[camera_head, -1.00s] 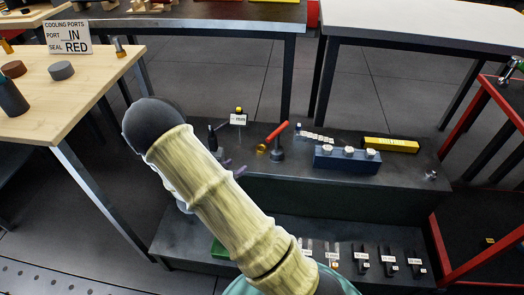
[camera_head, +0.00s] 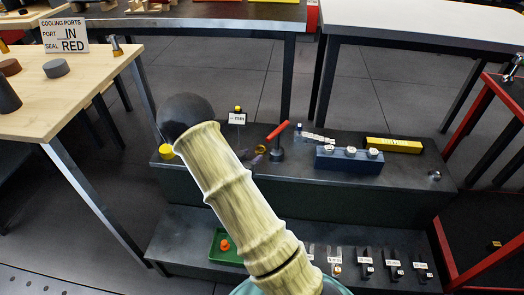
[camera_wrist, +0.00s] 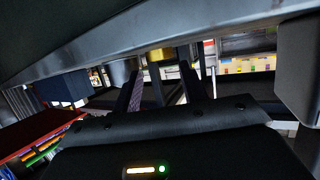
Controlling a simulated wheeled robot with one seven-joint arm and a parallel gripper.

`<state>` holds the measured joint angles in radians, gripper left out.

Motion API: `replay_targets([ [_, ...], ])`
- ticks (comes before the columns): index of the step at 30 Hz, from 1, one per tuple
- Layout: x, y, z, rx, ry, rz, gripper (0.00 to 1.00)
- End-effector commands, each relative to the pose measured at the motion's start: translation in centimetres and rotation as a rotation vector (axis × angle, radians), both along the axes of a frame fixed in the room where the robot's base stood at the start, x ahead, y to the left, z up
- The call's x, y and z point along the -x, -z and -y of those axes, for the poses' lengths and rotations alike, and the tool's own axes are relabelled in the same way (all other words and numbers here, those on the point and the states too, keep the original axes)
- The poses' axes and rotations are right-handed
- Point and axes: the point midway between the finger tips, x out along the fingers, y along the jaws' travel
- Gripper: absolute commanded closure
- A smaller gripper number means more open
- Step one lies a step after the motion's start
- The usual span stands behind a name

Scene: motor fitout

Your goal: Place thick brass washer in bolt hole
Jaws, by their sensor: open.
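A small gold ring (camera_head: 261,149), which may be the thick brass washer, sits on the upper level of the dark stand, near a red-tipped tool. I cannot make out a bolt hole in either view. In the wrist view my gripper (camera_wrist: 164,82) shows two dark fingers apart. Yellowish shapes show beyond the fingers, too blurred to name. I see nothing clearly held.
The dark stand (camera_head: 310,212) carries a blue block (camera_head: 348,160) with white pieces, a yellow bar (camera_head: 394,145) and a green tray (camera_head: 219,243). A wooden table (camera_head: 95,95) is at left, a white table (camera_head: 430,30) at back right. Open floor lies between.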

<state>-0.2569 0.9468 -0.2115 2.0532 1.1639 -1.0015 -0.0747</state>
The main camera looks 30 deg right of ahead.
Motion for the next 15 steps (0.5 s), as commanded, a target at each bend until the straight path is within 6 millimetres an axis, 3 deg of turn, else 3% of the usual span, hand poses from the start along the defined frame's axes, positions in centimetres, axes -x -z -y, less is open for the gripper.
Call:
replay_targets([
  [9, -2.0, 1.6, 3.5, 0.0, 0.004, 0.002, 0.58],
  [15, -2.4, 1.5, 3.9, 0.001, 0.001, 0.001, 0.58],
])
